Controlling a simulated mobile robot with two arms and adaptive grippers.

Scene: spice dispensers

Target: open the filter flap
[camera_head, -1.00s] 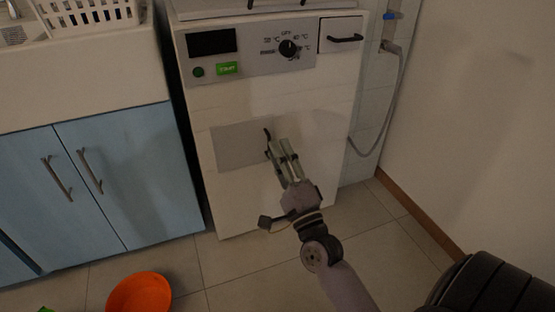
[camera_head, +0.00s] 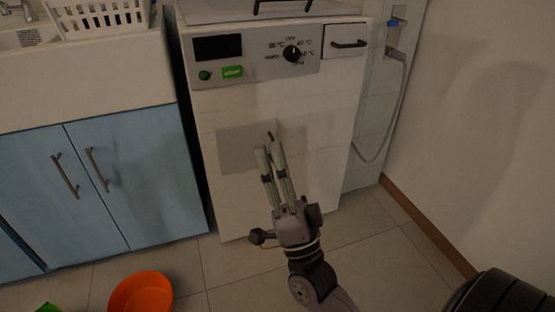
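The filter flap (camera_head: 236,150) is a grey rectangular panel low on the front of a white washing machine (camera_head: 320,125). It looks closed and flat against the front. A small dark handle (camera_head: 270,136) shows at its right edge, just above my fingertips; its lower part is hidden behind the fingers. My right gripper (camera_head: 267,148) comes up from below, in front of the flap's right part. Its two fingers are a little apart, one at each side of the handle in the picture. Whether they touch it is not clear. My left gripper is not in view.
Blue cabinet doors (camera_head: 145,180) with bar handles stand left of the machine. An orange bowl (camera_head: 140,293) lies on the tiled floor at the front left. A shower hose (camera_head: 400,110) hangs at the right. The floor before the machine is otherwise mostly clear.

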